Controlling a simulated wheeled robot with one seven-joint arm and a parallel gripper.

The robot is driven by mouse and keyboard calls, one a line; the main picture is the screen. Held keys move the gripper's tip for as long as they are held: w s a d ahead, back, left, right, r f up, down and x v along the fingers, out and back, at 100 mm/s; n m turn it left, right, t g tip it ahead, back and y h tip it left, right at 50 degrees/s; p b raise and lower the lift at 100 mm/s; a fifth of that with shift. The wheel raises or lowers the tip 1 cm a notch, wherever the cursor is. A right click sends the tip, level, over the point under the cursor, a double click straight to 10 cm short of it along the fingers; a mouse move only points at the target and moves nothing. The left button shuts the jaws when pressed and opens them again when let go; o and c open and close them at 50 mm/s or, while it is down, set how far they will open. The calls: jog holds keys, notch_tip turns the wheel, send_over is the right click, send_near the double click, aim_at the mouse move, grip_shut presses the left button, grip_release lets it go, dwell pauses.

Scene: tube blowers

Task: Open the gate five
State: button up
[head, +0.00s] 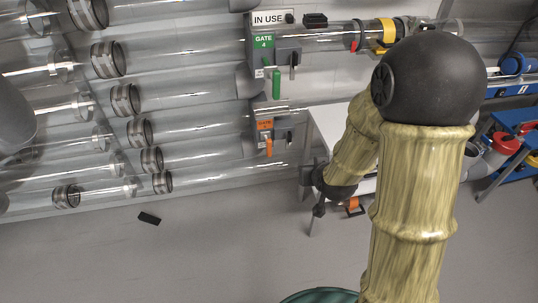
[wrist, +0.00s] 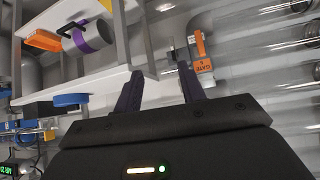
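Gate five appears to be the small grey box with an orange label (head: 265,125) on the clear tubes in the head view, below the green gate 4. An orange handle (head: 268,147) hangs down from it. In the wrist view the orange gate label (wrist: 203,66) shows upside down, just beyond the right fingertip. My gripper (head: 310,193) is to the right of and below the gate in the head view, apart from the handle there. In the wrist view my gripper (wrist: 157,78) has its two fingers spread, with nothing between them.
Gate 4 (head: 264,42) has a green label, green handle and an "IN USE" sign (head: 270,18) above. Clear tubes (head: 190,97) fill the left. A white table (head: 330,124) stands close behind my gripper. A black block (head: 149,218) lies on open floor.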

aim_at(269, 147)
jog(key=w+a+f+n+t+y+b, duration=0.1)
jog(key=w+a+f+t+y+b, duration=0.2)
jog(key=a+f+t+b, duration=0.5)
notch_tip(269, 147, down, 4)
jog(key=shift+w+a+f+n+y+b, duration=0.1)
jog(key=shift+w+a+n+y+b, duration=0.2)
jog(key=shift+w+a+b, duration=0.5)
jog(key=shift+d, duration=0.1)
jog(key=shift+w, duration=0.2)
jog(key=b+x, duration=0.4)
jog(key=x, duration=1.3)
jog(key=shift+w+f, duration=0.1)
grip_shut()
